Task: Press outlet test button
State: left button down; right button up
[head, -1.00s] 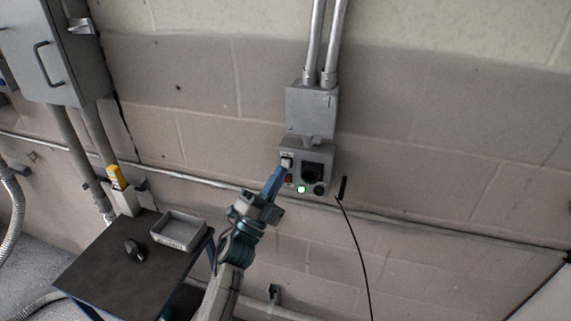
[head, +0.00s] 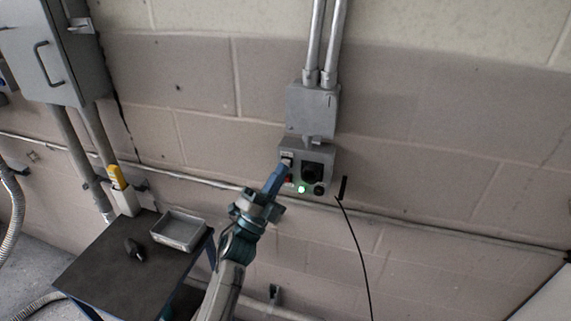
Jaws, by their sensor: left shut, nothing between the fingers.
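The grey outlet box (head: 326,157) is fixed to the block wall. It carries a dark round socket (head: 312,173), a lit green lamp (head: 302,188), a dark round part (head: 319,190), a red part (head: 289,180) and a small pale and dark part (head: 287,161) at upper left. My left gripper (head: 281,169) is shut and empty, its blue fingertips at the left side of the box, just below the pale and dark part. The fingers partly cover the red part. I cannot tell whether they touch the box. My right gripper is not in view.
A dark-topped cart (head: 115,285) at lower left holds a grey tray (head: 178,231) and a small dark object (head: 134,249). A grey cabinet (head: 60,50) hangs at upper left. A black cable (head: 356,236) hangs right of the box. A conduit (head: 430,227) crosses the wall.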

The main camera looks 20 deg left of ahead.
pick_arm(q)
jog(key=shift+w, duration=0.4)
dwell(0.4)
jog(key=shift+s, duration=0.85)
jog(key=s+p, duration=0.1)
jog(key=s, duration=0.4)
dwell(0.4)
jog(key=shift+w+a+f, duration=0.1)
jog(key=shift+f, duration=0.05)
dwell(0.3)
